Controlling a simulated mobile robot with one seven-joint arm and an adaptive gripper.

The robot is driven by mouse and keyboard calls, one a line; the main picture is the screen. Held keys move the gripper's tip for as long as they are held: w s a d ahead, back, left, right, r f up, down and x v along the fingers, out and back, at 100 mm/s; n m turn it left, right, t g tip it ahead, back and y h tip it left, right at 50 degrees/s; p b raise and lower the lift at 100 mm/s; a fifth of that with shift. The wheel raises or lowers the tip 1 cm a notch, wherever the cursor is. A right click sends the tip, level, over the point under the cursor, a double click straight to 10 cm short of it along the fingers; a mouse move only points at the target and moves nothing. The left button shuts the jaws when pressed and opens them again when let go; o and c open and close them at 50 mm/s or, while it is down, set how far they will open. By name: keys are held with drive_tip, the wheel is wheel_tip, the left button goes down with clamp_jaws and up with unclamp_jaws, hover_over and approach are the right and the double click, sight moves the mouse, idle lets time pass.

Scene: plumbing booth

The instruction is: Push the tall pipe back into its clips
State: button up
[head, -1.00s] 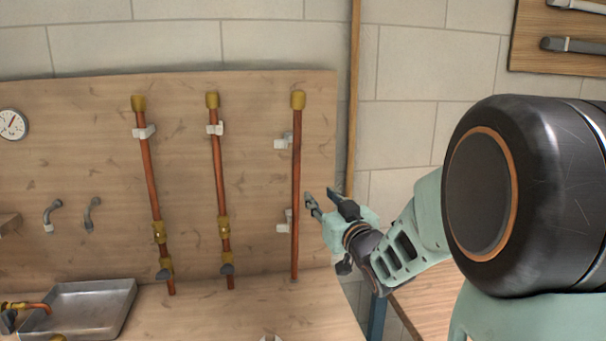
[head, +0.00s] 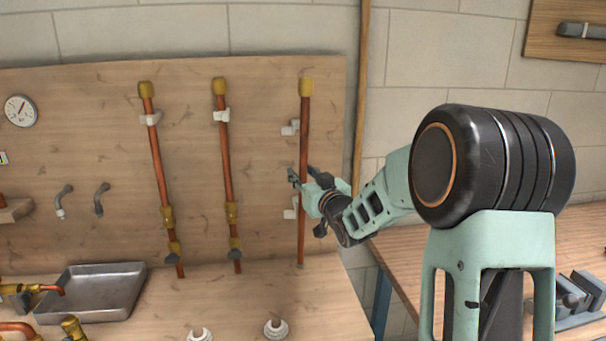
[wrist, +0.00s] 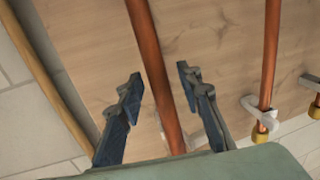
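The tall pipe (head: 304,140) is the rightmost copper pipe on the wooden board, upright with a brass cap on top. Its upper white clip (head: 289,128) and lower white clip (head: 289,213) sit on the board, mostly to the left of the pipe in the head view. My gripper (head: 302,176) is at the pipe between the two clips. In the wrist view the pipe (wrist: 150,45) runs between the two open fingers of my gripper (wrist: 158,73), with a gap on each side. A clip is partly hidden behind the right finger there.
Two more copper pipes (head: 226,150) (head: 157,160) are clipped to the board at left. A metal tray (head: 95,312) and brass fittings (head: 72,328) lie on the bench. White rings (head: 276,328) stand at the front. A wooden post (head: 361,100) rises right of the board.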

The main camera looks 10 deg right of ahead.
clamp_jaws()
idle(0.3)
drive_tip(key=shift+w, duration=0.1)
drive_tip(key=shift+w+r+p, duration=0.2)
drive_tip(key=shift+p, duration=0.1)
drive_tip(key=shift+g, duration=0.9)
drive_tip(key=w+p, duration=0.4)
drive_tip(key=w, duration=0.1)
drive_tip(key=shift+w+r, duration=0.1)
drive_tip(key=shift+r, duration=0.1)
